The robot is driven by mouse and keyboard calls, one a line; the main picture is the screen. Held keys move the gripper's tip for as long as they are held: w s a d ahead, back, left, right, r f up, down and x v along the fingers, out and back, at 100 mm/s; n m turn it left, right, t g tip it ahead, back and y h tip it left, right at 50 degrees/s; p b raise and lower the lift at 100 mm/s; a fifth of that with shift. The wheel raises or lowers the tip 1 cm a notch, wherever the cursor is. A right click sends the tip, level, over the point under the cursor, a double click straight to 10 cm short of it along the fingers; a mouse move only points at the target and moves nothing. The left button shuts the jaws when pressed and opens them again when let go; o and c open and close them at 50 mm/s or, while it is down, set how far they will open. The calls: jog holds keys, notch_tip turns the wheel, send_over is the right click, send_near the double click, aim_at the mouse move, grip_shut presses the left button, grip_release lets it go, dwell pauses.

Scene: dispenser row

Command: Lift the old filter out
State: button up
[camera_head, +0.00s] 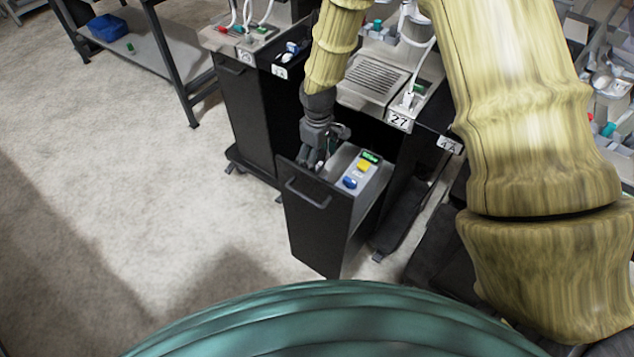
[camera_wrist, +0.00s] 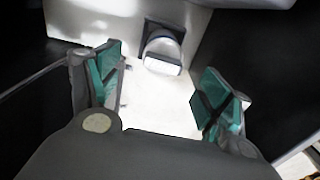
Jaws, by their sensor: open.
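A black pull-out drawer (camera_head: 318,222) stands open below the dispenser labelled 27, with its handle at the front. My gripper (camera_head: 315,165) is over the front part of this drawer and points down. In the wrist view my gripper (camera_wrist: 158,80) is open, with its green-padded fingers apart and nothing between the pads. A small grey rounded piece with a pale front edge (camera_wrist: 163,52) stands on the white surface just beyond the fingertips. It may be the old filter; I cannot tell for sure. In the head view my gripper hides most of that spot.
Dispenser 27 (camera_head: 372,80) rises behind, with a closed black cabinet (camera_head: 245,110) to the left. A shelf holds a blue bin (camera_head: 108,27). The floor at left is clear.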

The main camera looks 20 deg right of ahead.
jog(key=shift+s+a+f+p, duration=0.1)
jog(key=shift+f+p, duration=0.45)
jog(key=shift+f, duration=1.55)
jog(key=shift+s+a+f+p, duration=0.1)
jog(key=shift+f+p, duration=0.45)
jog(key=shift+f, duration=1.55)
jog(key=c, duration=1.3)
